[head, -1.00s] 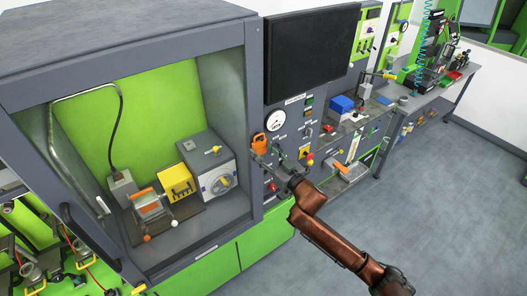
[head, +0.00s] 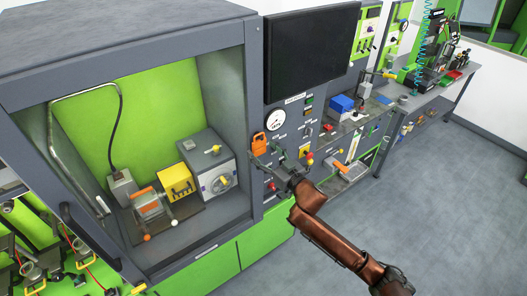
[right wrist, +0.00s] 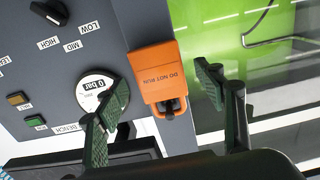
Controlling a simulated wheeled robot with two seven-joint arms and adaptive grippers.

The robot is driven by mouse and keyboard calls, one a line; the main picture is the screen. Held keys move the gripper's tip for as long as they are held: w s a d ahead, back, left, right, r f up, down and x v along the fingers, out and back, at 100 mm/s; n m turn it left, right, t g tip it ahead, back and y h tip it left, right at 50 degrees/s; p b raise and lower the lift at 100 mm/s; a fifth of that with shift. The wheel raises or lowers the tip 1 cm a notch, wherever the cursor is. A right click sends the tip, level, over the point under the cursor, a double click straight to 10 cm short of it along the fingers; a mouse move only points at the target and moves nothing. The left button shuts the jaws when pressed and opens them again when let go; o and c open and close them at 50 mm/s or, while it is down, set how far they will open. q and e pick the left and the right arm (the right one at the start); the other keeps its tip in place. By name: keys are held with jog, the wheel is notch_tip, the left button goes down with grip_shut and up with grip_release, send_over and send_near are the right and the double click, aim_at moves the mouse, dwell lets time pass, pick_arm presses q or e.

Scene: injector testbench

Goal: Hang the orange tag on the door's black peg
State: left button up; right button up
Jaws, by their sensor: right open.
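The orange tag (head: 259,144), lettered DO NOT RUN, is upright against the grey upright between the cabinet and the control panel. In the right wrist view the tag (right wrist: 159,72) appears upside down, with a black piece in the opening at its narrow end. I cannot tell whether that piece is the door's peg. My right gripper (head: 267,156) is just below and in front of the tag. In the right wrist view its open fingers (right wrist: 158,90) stand apart on either side of the tag, with visible gaps. My left gripper is not in view.
The cabinet (head: 215,265) at left holds a yellow block (head: 176,182) and a grey box (head: 210,165). A round gauge (head: 275,120) and several knobs are close beside the right gripper. A black screen (head: 312,58) is above. The floor at right is clear.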

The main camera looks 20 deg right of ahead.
jog(key=v, duration=1.2)
jog(key=w+d+f+m+g+h+b, duration=0.15)
jog(key=d+f, duration=0.25)
jog(key=f, duration=0.7)
jog(key=d+f+g+h+b, duration=0.1)
jog(key=d+f+b, duration=0.15)
jog(key=f, duration=0.75)
jog(key=w+d+f+m+g+h+b, duration=0.15)
jog(key=d+f, duration=0.25)
jog(key=f, duration=0.7)
jog(key=s+d+f+g+h+b, duration=0.15)
jog(key=s+f, duration=0.55)
jog(key=f, duration=0.7)
jog(key=s+d+f+g+b, duration=0.25)
jog(key=s+f, duration=0.35)
jog(key=f, duration=0.8)
jog(key=s+d+f+g+h+b, duration=0.1)
jog(key=s+d+f+g+b, duration=0.15)
jog(key=s+f, duration=0.8)
jog(key=s+a+f+g+b, duration=0.2)
jog(key=s+a+f, duration=0.1)
jog(key=s+f, duration=1.1)
jog(key=s+a+f+g+b, duration=0.3)
jog(key=s+f, duration=1.1)
jog(key=s, duration=0.6)
jog(key=shift+a, duration=0.6)
jog(key=shift+g, duration=0.25)
